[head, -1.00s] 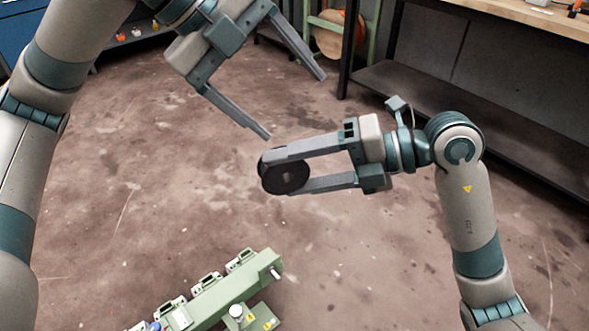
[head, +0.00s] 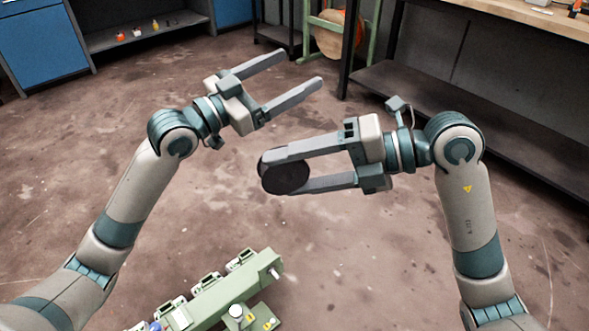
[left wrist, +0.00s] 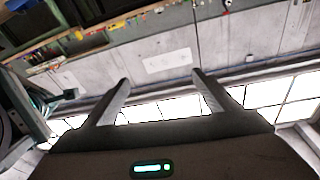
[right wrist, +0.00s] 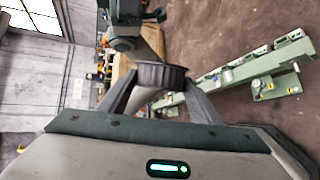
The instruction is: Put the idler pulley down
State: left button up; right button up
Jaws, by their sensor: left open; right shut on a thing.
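The idler pulley (head: 285,175) is a dark round disc held above the floor in the middle of the head view. My right gripper (head: 290,168) is shut on it, one finger along each side. In the right wrist view the pulley (right wrist: 160,74) sits between the fingertips, seen nearly edge on. My left gripper (head: 303,70) is open and empty, higher in the head view and apart from the pulley. In the left wrist view its fingers (left wrist: 160,85) are spread with nothing between them.
A green machine frame (head: 215,300) stands at the bottom of the head view, below the pulley; it also shows in the right wrist view (right wrist: 240,75). A workbench (head: 520,15) with a dark lower shelf is at the back right. Blue cabinets (head: 40,45) stand back left. Open floor lies between.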

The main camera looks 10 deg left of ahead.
pick_arm(q)
notch_tip(320, 180, down, 8)
jog(key=s+a+r+n+t+y, duration=0.1)
jog(key=s+a+n+t, duration=0.1)
jog(key=a+n+t, duration=0.15)
jog(key=s+d+f+n+g, duration=0.2)
jog(key=s+d+f, duration=0.5)
jog(key=s+f, duration=0.45)
pick_arm(e)
jog(key=shift+r, duration=0.1)
pick_arm(q)
jog(key=s+d+n+t+y, duration=0.1)
jog(key=s+t+y, duration=0.3)
jog(key=s, duration=1.4)
jog(key=n+t, duration=0.1)
jog(key=t, duration=0.1)
jog(key=shift+d+r+t, duration=0.3)
jog(key=shift+t, duration=0.05)
